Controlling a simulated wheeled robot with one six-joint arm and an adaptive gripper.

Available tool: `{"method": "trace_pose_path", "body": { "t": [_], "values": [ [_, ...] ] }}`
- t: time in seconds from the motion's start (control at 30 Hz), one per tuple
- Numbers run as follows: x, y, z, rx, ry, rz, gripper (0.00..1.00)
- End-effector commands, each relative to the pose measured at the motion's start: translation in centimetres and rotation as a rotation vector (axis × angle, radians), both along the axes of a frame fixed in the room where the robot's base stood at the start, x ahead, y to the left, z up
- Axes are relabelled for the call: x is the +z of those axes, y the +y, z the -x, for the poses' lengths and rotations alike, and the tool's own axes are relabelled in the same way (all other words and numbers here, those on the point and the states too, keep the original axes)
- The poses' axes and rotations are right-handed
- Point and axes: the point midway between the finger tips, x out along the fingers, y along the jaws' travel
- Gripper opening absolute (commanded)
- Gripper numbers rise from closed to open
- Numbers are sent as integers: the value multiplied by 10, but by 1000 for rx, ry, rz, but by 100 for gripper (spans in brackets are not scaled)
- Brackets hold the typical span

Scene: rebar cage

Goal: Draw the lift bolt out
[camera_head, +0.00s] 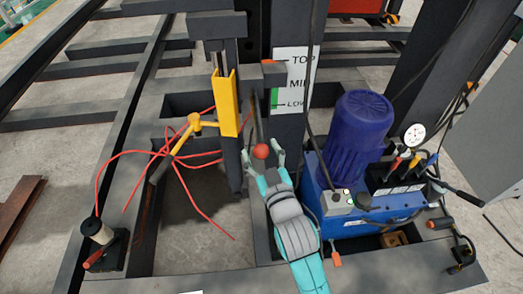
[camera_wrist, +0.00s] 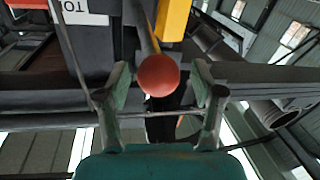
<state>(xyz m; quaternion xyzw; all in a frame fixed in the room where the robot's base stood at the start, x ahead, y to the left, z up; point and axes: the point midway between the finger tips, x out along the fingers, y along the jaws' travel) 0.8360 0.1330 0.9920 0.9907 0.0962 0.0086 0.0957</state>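A red ball knob (camera_head: 261,151) sits at the lower end of a dark bar beside the post with the level label. It fills the middle of the wrist view (camera_wrist: 158,75). No part is marked as the lift bolt, and I cannot tell whether this knob belongs to it. My gripper (camera_head: 262,157) is open, with one finger on each side of the knob. In the wrist view, gaps show between the knob and both fingers of my gripper (camera_wrist: 161,82). How deep the knob sits between the fingertips is unclear.
A yellow bracket (camera_head: 225,103) and a yellow tool with red cables (camera_head: 195,123) are left of the knob. A blue motor (camera_head: 357,135) on a blue pump unit (camera_head: 365,217) stands close at right. A spool (camera_head: 98,232) sits at lower left. Dark steel beams surround the area.

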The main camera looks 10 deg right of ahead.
Motion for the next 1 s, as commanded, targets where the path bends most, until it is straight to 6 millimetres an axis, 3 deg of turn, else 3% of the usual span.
{"method": "trace_pose_path", "body": {
  "t": [0.37,1.0],
  "values": [
    [0,-2,8,0,0,0,67],
    [-1,-20,104,1,1,1,67]
  ]
}}
